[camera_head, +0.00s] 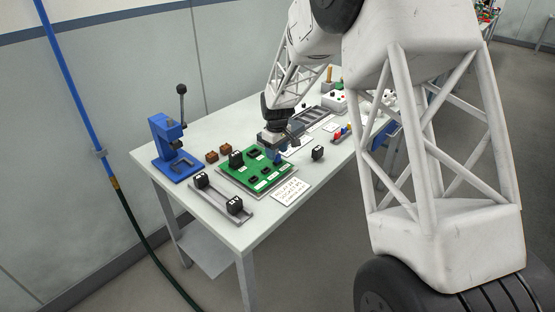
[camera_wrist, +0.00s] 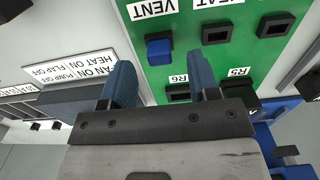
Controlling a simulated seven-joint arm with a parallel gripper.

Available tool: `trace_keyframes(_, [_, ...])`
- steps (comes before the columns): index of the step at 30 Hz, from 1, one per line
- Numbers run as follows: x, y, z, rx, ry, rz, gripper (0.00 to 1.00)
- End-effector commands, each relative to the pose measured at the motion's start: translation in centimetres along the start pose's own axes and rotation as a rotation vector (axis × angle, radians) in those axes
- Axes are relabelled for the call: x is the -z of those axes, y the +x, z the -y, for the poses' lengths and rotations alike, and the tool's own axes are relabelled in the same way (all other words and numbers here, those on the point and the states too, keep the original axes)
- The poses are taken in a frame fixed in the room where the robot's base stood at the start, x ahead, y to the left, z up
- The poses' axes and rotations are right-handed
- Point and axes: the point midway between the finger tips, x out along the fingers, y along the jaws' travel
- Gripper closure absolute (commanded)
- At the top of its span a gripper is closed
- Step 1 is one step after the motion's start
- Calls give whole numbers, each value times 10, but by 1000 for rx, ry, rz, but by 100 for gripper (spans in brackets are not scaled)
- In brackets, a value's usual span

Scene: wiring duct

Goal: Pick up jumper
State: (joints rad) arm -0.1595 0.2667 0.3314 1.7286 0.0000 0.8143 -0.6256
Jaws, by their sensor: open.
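A small blue block (camera_wrist: 159,50), which looks like the jumper, sits on the green board (camera_wrist: 185,18) beside the VENT label in the wrist view. My gripper (camera_wrist: 162,66) is open, with its blue finger pads on either side of the block's position in the picture. The block shows in the gap near the fingertips. I cannot tell whether a finger touches it. In the head view my gripper (camera_head: 276,140) hangs over the far right part of the green board (camera_head: 246,176), and hides what lies beneath it.
Dark sockets (camera_wrist: 216,34) with white labels surround the block. A blue lever press (camera_head: 172,148) stands at the table's left. A rail (camera_head: 218,203) with black blocks lies in front. A black block (camera_head: 318,152) and a white card (camera_head: 290,190) lie right of the board.

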Motion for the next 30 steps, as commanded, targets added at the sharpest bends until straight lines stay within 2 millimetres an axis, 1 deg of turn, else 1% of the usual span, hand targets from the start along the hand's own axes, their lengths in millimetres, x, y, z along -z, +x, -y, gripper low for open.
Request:
trace_keyframes(3, [0, 14, 0, 1, 0, 2, 45])
trace_keyframes(7, [0, 22, 0, 1, 0, 1, 45])
trace_keyframes(24, [0, 23, 0, 0, 0, 0, 45])
trace_keyframes(25, [0, 23, 0, 0, 0, 0, 46])
trace_keyframes(30, [0, 23, 0, 0, 0, 0, 72])
